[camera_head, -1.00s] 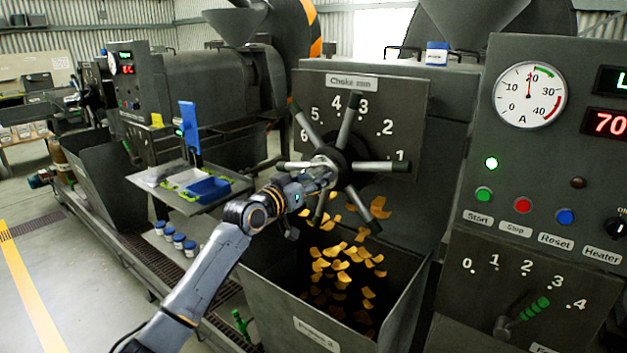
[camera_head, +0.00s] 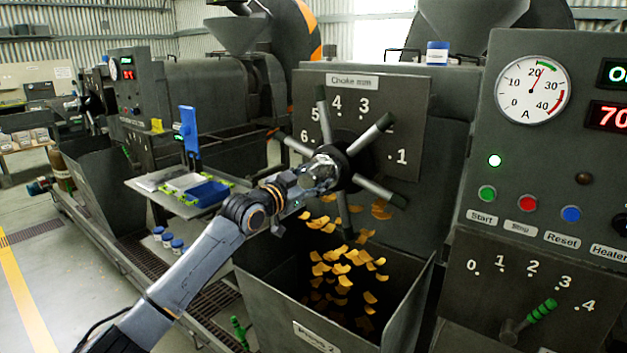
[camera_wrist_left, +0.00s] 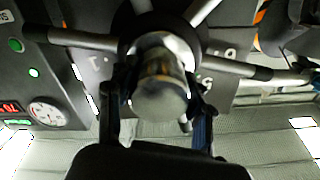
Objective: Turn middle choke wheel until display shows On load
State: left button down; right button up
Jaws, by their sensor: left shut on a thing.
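My left gripper (camera_head: 318,176) is at the front of the wheel's hub. In the left wrist view its two fingers (camera_wrist_left: 158,98) stand on either side of the rounded hub end (camera_wrist_left: 160,88), shut on it. The spokes (camera_wrist_left: 85,39) fan out behind. The green display (camera_head: 617,73) at the right edge is cut off; only a first letter like "O" shows. My right gripper is not in view.
A round ammeter (camera_head: 532,90) has its needle in the green band. A red display (camera_head: 608,116) reads 70, cut off. Yellow flakes (camera_head: 345,268) fall into an open bin (camera_head: 405,300) below the wheel. A small tray table (camera_head: 150,200) stands at left.

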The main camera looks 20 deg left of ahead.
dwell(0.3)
pick_arm(q)
jog(key=c, duration=0.5)
grip_release()
jog(key=v, duration=1.2)
